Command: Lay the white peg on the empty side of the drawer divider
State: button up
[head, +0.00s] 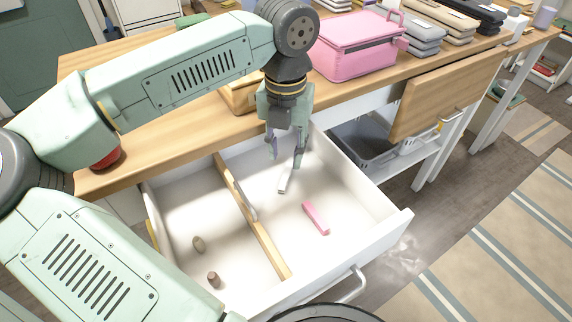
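The open white drawer (372,232) has a wooden divider (262,238) running from back to front. A small whitish peg (283,185) is in the right compartment, below and between my fingertips. My gripper (285,160) points down over the back of that compartment, with its two fingers apart. I cannot tell whether the peg touches a finger. A pink block (315,218) lies farther forward in the right compartment. A slim grey piece (245,203) is against or beside the divider.
The wooden counter (165,137) runs behind the drawer. A pink case (358,48) and folded stacks (412,32) stand on it. A wooden tilted panel (450,92) and grey bin (365,148) are at right. Bare floor shows around the pieces in both compartments.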

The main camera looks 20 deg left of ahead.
aim_at(286, 174)
notch_tip(286, 174, up, 6)
dwell(0.7)
